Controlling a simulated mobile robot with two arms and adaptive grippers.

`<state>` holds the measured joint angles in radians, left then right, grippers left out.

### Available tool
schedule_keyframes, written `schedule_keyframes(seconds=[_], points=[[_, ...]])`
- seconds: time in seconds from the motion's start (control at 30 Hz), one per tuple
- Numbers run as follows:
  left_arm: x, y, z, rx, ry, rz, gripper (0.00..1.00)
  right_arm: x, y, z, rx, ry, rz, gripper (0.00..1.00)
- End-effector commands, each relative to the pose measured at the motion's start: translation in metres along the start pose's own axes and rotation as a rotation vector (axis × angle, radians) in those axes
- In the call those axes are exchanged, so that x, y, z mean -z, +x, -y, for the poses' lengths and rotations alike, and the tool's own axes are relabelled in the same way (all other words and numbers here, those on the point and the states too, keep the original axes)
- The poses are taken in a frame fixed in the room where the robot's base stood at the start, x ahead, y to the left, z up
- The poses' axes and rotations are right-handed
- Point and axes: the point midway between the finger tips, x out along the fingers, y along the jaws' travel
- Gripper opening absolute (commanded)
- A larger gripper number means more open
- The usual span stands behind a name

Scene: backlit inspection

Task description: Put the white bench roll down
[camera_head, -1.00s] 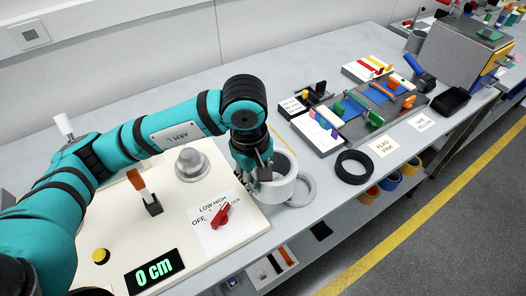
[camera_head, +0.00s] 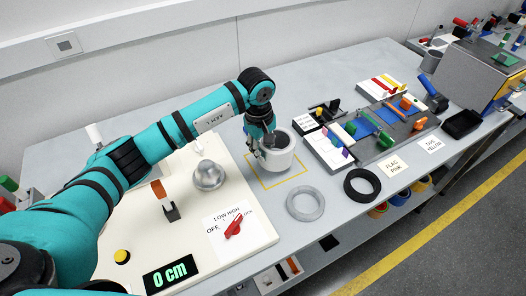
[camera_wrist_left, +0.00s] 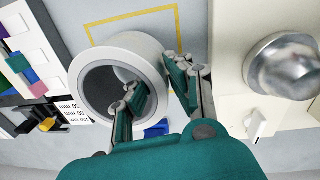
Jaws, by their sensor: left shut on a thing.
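The white bench roll (camera_head: 283,159) is a thick upright ring over the back part of a yellow outlined square (camera_head: 301,175) on the grey bench. My left gripper (camera_head: 266,146) is shut on its wall from above. In the left wrist view the roll (camera_wrist_left: 98,52) shows its dark hole, with one finger of the gripper (camera_wrist_left: 160,86) inside and the other outside. The yellow outline (camera_wrist_left: 92,32) shows beside the roll there. I cannot tell whether the roll's base touches the bench. My right gripper is not in view.
A flat grey ring (camera_head: 292,207) and a black ring (camera_head: 350,190) lie toward the bench's front edge. A cream panel (camera_head: 185,240) with a metal dome (camera_head: 208,175) and red switch (camera_head: 234,225) is at left. Coloured parts on boards (camera_head: 390,137) stand at right.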

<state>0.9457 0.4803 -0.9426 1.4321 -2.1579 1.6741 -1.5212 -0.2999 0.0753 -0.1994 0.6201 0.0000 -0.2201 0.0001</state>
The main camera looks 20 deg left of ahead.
Motion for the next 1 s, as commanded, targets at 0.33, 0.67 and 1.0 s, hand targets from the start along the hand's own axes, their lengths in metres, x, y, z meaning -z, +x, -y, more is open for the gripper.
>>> schedule_keyframes(seconds=[0.33, 0.67, 1.0], points=[[0.000, 0.023, 0.001, -0.003, 0.000, -0.001, 0.00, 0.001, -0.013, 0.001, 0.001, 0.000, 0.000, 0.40], [0.000, 0.025, 0.003, 0.000, -0.001, 0.000, 0.41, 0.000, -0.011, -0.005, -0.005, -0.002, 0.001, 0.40], [0.000, 0.022, 0.002, -0.001, -0.001, -0.001, 0.41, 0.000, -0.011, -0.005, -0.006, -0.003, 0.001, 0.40]])
